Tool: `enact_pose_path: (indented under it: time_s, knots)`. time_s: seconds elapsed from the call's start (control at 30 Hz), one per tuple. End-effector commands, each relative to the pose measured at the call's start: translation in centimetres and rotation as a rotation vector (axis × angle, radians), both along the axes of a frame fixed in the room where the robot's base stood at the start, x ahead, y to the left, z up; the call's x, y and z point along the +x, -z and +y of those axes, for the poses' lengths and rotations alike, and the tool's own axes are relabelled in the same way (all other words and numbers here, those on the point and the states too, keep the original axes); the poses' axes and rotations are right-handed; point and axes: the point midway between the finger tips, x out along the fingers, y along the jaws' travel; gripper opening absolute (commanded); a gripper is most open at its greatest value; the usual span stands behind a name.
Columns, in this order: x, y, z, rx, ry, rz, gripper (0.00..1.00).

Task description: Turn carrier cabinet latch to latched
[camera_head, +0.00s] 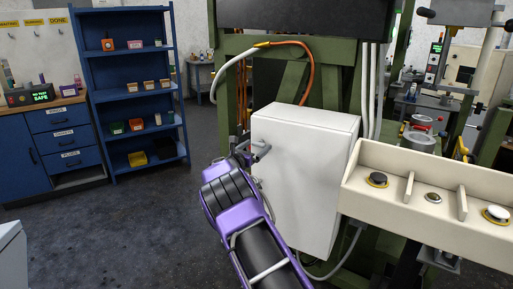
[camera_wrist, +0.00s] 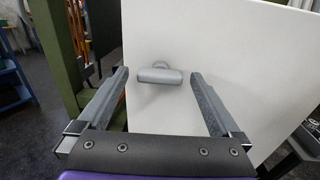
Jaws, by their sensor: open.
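The carrier cabinet (camera_head: 305,180) is a white box mounted on the green frame, with its door closed as far as I can see. Its latch (camera_wrist: 160,75) is a grey handle lying roughly horizontal in the wrist view; the latch also shows at the cabinet's left edge in the head view (camera_head: 262,150). My gripper (camera_wrist: 158,80) is open, with one finger on each side of the latch and space on both sides. The fingers look apart from the latch. In the head view my purple arm hides part of the gripper and the cabinet's lower left.
A cream control panel (camera_head: 432,165) with several buttons juts out to the right of the cabinet. A blue shelf (camera_head: 130,90) and a blue workbench (camera_head: 65,145) stand at the left. The dark floor (camera_head: 110,230) at left is clear.

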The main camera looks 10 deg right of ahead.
Motion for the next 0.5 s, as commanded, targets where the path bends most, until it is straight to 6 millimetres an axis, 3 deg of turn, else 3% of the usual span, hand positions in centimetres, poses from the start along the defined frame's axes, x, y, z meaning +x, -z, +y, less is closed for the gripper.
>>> enact_pose_path:
  time_s: [0.33,0.37,0.5]
  knots:
    - [0.31,-0.02,-0.24,0.001,0.0,-0.001,1.0]
    - [0.3,-0.02,-0.23,0.001,0.0,-0.001,0.98]
    - [0.29,-0.02,-0.23,0.001,0.0,-0.001,0.73]
